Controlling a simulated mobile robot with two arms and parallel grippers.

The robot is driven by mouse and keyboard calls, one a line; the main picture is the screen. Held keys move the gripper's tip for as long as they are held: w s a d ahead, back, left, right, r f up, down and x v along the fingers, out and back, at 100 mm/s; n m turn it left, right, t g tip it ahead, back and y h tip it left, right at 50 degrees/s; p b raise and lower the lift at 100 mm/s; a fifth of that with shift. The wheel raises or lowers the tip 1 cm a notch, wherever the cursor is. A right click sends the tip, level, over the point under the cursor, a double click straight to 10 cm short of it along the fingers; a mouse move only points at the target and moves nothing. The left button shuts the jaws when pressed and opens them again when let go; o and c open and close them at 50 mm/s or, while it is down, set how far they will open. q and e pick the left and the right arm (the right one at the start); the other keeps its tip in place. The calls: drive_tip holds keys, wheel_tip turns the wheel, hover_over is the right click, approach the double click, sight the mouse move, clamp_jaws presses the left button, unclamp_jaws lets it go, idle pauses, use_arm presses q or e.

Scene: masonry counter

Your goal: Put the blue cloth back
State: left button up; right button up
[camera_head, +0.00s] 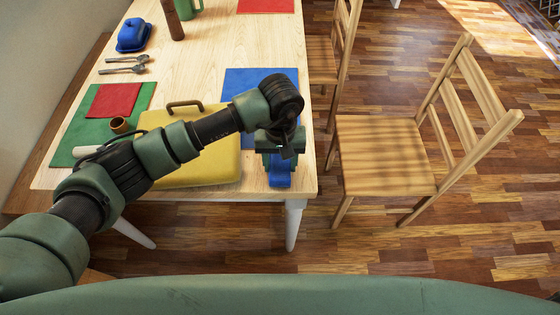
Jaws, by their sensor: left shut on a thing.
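My left arm reaches in from the left across the table. My left gripper (280,158) is at the near right corner of the table, pointing down and shut on a blue cloth (279,178). The cloth shows below the fingers, close to the table's front edge; part of it is hidden by the gripper. I cannot tell whether it touches the tabletop. A flat blue square (240,80) lies on the table behind the gripper, partly covered by my arm. My right gripper is not in view.
A yellow case-like object with a dark handle (184,104) lies under my arm. Left are a green mat (75,138), red cloth (112,100), small brown cup (120,126) and cutlery (125,67). A blue butter dish (133,36) stands farther back. Wooden chairs (385,155) stand right.

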sight(280, 161)
use_arm(q)
drive_tip(key=o, duration=1.2)
drive_tip(key=shift+f, duration=0.1)
drive_tip(key=shift+r, duration=0.35)
wheel_tip(280, 161, up, 12)
drive_tip(key=shift+f+b, duration=0.2)
drive_tip(key=shift+b, duration=0.9)
